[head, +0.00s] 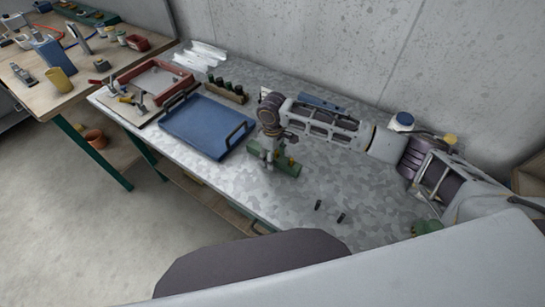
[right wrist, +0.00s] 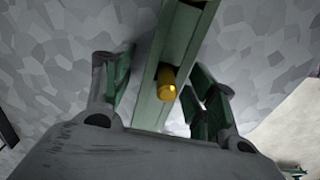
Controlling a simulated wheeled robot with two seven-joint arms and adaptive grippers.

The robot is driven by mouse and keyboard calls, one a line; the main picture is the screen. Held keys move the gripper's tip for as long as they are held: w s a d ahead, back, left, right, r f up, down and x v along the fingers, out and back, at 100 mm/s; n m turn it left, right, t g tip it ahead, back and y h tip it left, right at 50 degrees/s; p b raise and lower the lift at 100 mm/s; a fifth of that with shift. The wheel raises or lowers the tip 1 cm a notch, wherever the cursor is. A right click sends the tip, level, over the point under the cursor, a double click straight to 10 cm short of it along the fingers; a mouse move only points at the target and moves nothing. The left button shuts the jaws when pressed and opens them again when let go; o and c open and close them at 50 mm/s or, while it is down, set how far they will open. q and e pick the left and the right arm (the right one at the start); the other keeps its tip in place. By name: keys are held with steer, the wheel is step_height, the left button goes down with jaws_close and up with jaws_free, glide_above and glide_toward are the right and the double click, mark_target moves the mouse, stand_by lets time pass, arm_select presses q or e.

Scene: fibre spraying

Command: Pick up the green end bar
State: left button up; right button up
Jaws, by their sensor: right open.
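The green end bar (head: 288,167) lies on the grey mottled table, right of the blue tray. In the right wrist view the green bar (right wrist: 184,45) runs between the two fingers of my right gripper (right wrist: 163,75), with a yellow-brass cylinder (right wrist: 167,84) on it. My right gripper (head: 268,158) points down over the bar and hides part of it in the head view. Its fingers stand apart, one on each side of the bar, with gaps visible. My left gripper is not in view.
A blue tray (head: 193,122) with dark handles stands left of the bar. Behind it are a row of dark-topped pieces (head: 226,91) and a red frame (head: 187,76). Two small dark pieces (head: 318,205) (head: 341,217) lie in front. The table between is clear.

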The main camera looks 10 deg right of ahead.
steer(key=shift+f, duration=0.1)
steer(key=shift+c, duration=0.2)
jaws_close()
stand_by(0.4)
